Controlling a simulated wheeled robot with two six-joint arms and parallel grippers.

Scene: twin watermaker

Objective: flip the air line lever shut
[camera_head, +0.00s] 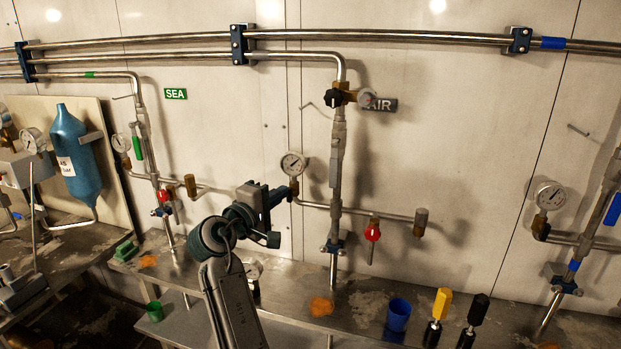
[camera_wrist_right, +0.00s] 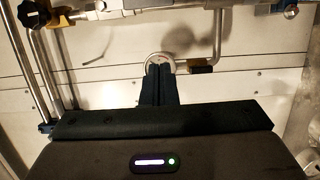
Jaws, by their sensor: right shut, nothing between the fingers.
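I cannot make out the lever surely in that view. My left gripper is out of view.
The air line's gauge (camera_head: 293,163) and a side pipe with a red valve handle (camera_head: 373,232) are close to the gripper. A black knob (camera_head: 332,98) is higher up. A blue cup (camera_head: 398,314) and yellow (camera_head: 441,303) and black (camera_head: 479,309) handles stand on the bench below.

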